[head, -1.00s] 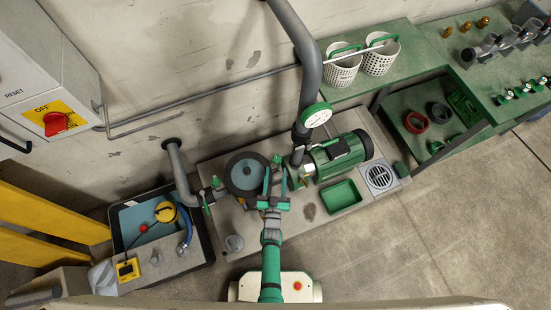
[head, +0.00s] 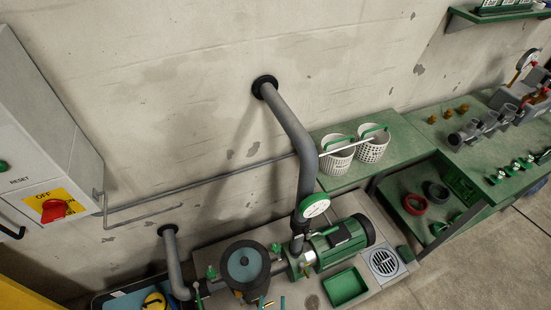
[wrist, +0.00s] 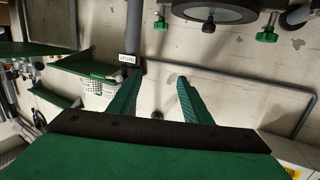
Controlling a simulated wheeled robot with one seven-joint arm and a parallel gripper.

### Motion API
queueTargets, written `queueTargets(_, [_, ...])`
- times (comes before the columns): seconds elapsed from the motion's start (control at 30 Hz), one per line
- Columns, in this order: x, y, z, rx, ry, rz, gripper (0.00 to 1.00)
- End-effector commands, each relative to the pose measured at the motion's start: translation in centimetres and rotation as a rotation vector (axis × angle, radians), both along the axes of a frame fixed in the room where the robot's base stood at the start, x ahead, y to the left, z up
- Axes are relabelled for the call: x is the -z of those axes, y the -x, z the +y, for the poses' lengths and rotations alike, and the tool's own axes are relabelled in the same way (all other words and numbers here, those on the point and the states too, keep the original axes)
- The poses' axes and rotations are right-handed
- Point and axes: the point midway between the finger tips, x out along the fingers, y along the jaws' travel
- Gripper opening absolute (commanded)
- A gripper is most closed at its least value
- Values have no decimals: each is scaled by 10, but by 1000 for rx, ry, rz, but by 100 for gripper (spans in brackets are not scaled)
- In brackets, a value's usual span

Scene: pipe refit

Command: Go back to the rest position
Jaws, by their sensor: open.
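Beyond the fingers is the pale wall (wrist: 225,110). The round housing's dark rim (wrist: 215,14) hangs at the top of that view, apart from the fingers. The rest of my arm is out of the head view.
A green tray (head: 345,287) and drain grate (head: 383,263) lie in front. Two white baskets (head: 337,157) (head: 372,146) sit on the green bench. A switch box (head: 45,130) is at left.

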Motion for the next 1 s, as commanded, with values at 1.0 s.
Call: queueTargets(1.0, [-212, 106, -11, -31, 24, 122, 33])
